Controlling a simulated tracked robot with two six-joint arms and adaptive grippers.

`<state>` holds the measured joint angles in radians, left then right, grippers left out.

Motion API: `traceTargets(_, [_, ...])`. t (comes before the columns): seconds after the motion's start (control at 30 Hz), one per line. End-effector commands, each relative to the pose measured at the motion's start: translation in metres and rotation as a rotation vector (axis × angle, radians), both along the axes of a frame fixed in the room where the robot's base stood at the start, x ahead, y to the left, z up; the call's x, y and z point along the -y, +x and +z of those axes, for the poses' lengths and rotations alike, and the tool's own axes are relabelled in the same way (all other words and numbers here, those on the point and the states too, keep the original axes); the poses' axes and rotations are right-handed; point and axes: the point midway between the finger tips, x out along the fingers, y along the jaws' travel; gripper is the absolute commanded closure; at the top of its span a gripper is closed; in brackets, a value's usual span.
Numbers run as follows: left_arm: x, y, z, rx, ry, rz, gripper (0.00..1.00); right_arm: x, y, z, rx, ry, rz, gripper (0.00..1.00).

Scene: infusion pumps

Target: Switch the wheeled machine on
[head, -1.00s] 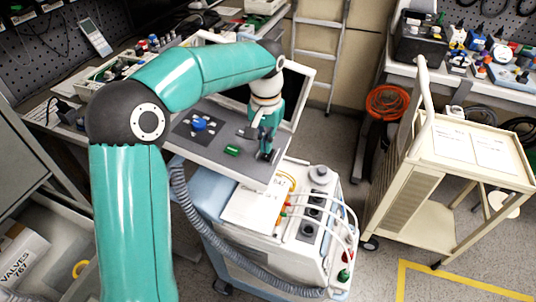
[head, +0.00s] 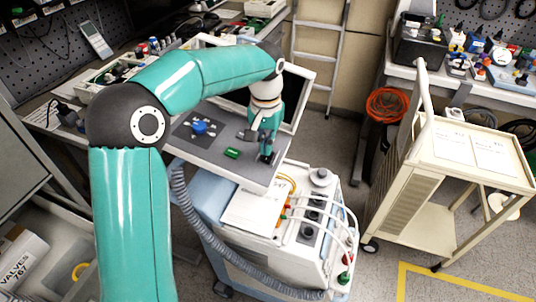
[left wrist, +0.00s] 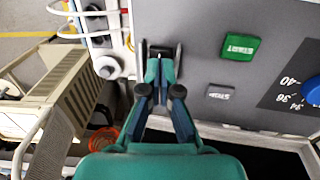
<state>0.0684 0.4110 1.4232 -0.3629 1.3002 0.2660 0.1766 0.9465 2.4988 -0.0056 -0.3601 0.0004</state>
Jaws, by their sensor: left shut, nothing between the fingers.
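The wheeled machine (head: 290,262) is a white and light-blue cart with a tilted grey control panel (head: 216,157) on top. The panel carries a green START button (left wrist: 240,46), a grey STOP button (left wrist: 220,92) and a blue dial (left wrist: 313,90). A small dark switch (left wrist: 178,54) sits near the panel's edge, partly hidden by my fingers. My left gripper (head: 266,156) is shut and empty, with its fingertips (left wrist: 160,62) at this switch; whether they touch it I cannot tell. My right gripper is not in view.
A cream trolley (head: 470,150) stands to the right of the machine. A grey corrugated hose (head: 205,232) hangs along the machine's front, and white tubes loop over its right end. Open floor lies between machine and trolley.

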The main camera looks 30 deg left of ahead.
Motion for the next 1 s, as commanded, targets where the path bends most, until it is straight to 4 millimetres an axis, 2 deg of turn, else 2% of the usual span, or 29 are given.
traceTargets(1.0, [0.001, 0.000, -0.011, 0.000, 0.000, -0.002, 1.00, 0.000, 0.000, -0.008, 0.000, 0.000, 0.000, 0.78])
